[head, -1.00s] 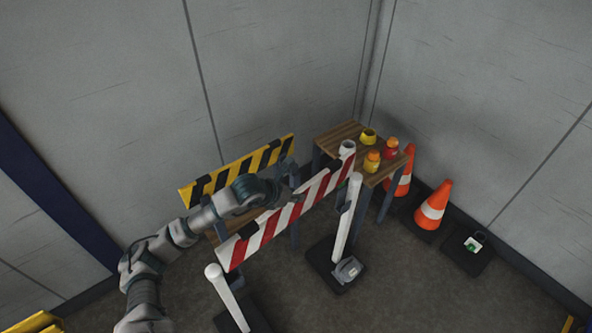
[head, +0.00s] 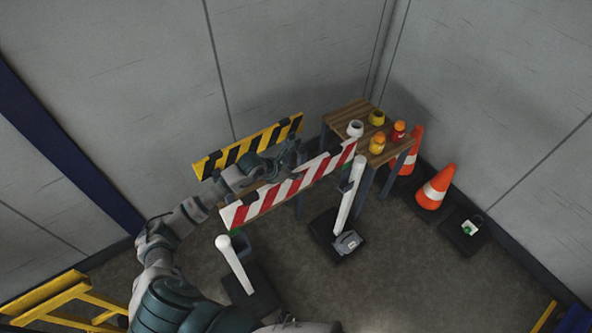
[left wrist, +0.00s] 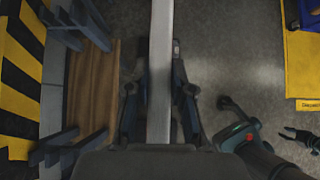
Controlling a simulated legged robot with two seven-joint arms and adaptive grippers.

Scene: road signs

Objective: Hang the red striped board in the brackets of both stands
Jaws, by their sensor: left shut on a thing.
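The red-and-white striped board (head: 270,200) is held slantwise in the air in the head view. My left gripper (head: 292,172) is shut on its upper edge near the middle. In the left wrist view the board (left wrist: 160,60) shows edge-on as a grey bar between the fingers (left wrist: 159,105). The near stand (head: 236,266) has a white post and a dark bracket beside it, below the board's near end. The far stand (head: 350,195) has its post close to the board's far end; its bracket is partly seen. Contact with either bracket cannot be told.
A yellow-black board (head: 250,145) stands behind. A wooden table (head: 350,113) with several small containers, and orange cones (head: 435,188), stand at the back right. A grey lamp-like object (head: 347,243) lies on the far stand's base. Yellow frames (head: 55,295) stand at lower left.

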